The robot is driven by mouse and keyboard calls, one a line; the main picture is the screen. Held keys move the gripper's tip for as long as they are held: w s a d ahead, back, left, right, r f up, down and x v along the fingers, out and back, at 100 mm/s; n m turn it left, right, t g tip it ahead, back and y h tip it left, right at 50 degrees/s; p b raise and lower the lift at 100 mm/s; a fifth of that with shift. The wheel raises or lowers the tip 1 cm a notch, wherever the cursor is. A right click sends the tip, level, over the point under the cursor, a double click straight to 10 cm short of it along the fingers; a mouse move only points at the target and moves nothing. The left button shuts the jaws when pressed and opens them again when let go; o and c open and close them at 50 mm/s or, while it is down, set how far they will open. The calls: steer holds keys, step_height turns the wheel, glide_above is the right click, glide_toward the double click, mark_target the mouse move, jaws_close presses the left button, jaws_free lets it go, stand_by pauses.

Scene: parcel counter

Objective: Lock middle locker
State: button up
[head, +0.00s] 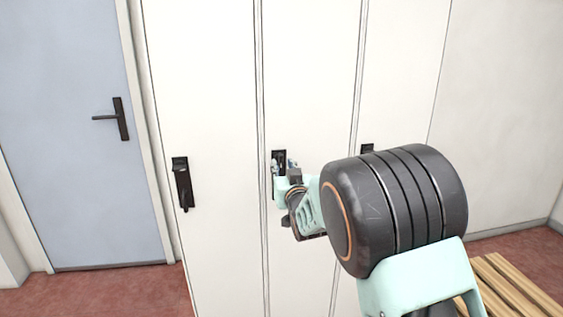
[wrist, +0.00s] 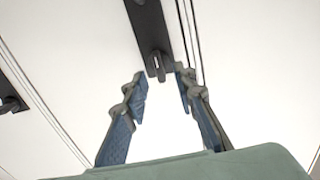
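The middle locker (head: 308,80) is a tall white door, and it looks closed. Its dark latch (head: 279,156) is partly hidden behind my gripper (head: 284,166) in the head view. In the wrist view the latch (wrist: 149,30) comes down from the top edge and ends in a small prong-like tip. My gripper (wrist: 161,84) is open, with one blue-padded finger on each side just below that tip. The fingers do not appear closed on it. Whether either finger touches the latch I cannot tell.
The left locker (head: 200,90) has a dark latch (head: 181,183) with its handle hanging down. The right locker's latch (head: 367,148) is mostly hidden by my arm. A blue-grey door (head: 65,150) stands at the left. A slatted wooden bench (head: 515,285) is at the lower right.

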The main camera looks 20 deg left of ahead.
mark_target(281, 161)
steer(key=shift+x, duration=1.7)
jaws_close()
